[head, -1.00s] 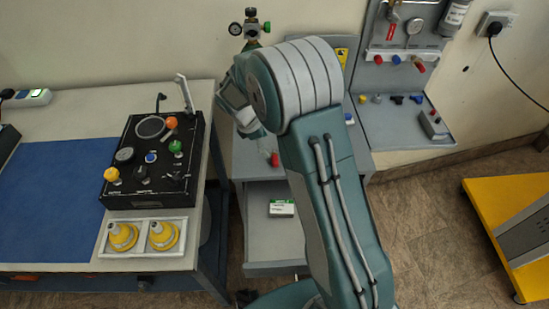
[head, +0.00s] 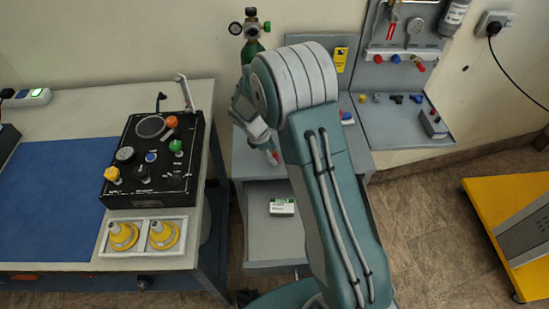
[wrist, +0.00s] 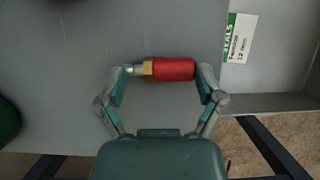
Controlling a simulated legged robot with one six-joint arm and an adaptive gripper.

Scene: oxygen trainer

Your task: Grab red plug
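The red plug (wrist: 174,69), a red cylinder with a brass collar and silver tip, lies sideways on the grey surface in the wrist view. In the head view its red end (head: 275,158) shows on the small grey cart, partly hidden by my gripper (head: 268,145). In the wrist view my gripper (wrist: 160,76) has its fingers spread, one at each end of the plug. The left fingertip is by the silver tip and the right one by the red end. Whether they touch it I cannot tell.
A green cylinder (head: 252,52) stands behind my gripper. A white-green box (head: 282,207) lies on the cart's lower level. The workbench (head: 95,100) with a black control panel (head: 140,190) is on the left. A grey wall panel (head: 395,122) with fittings is on the right.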

